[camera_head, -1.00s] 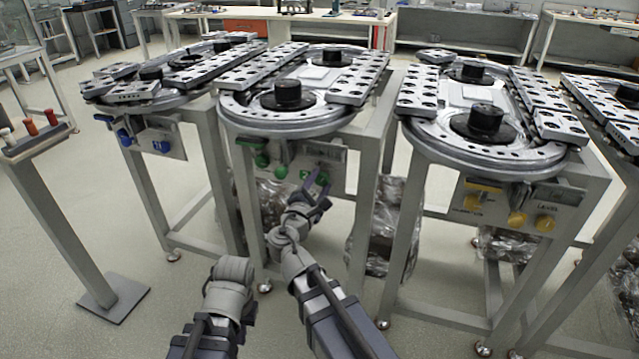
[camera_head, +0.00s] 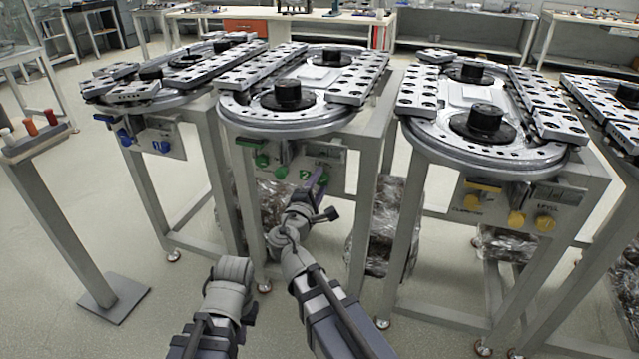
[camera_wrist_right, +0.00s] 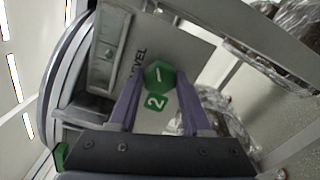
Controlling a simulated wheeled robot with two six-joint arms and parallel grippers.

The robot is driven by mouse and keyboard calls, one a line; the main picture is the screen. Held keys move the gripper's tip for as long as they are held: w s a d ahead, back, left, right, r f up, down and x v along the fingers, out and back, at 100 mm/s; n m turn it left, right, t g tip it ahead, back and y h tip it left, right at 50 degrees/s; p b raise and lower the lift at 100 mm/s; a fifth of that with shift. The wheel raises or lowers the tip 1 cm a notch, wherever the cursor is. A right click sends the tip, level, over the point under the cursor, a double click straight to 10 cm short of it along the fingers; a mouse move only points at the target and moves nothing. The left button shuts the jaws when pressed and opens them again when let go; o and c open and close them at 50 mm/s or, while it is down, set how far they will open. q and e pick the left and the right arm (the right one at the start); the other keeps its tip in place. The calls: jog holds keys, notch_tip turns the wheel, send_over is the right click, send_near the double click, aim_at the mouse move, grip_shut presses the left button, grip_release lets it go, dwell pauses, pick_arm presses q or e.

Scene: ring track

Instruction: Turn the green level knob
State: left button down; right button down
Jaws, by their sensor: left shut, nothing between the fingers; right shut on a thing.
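The green level knob (camera_wrist_right: 158,75) is a faceted knob with a white line on a grey panel in the right wrist view. My right gripper (camera_wrist_right: 157,83) has its purple fingers on either side of it and is shut on it. A green "2" label (camera_wrist_right: 155,102) is beside the knob. In the head view, my right gripper (camera_head: 321,174) reaches the panel of the middle-left ring track (camera_head: 285,122) and covers the knob. My left arm is low in the head view; its gripper does not show.
Another green knob (camera_head: 262,160) is on the same panel, left of the "2" label. A table leg (camera_head: 362,190) stands close right of my right gripper. Neighbouring tracks have blue knobs (camera_head: 123,137) and yellow knobs (camera_head: 545,223). Open floor lies at left.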

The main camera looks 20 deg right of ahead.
jog(key=shift+c, duration=1.7)
grip_release()
jog(key=shift+s, duration=0.2)
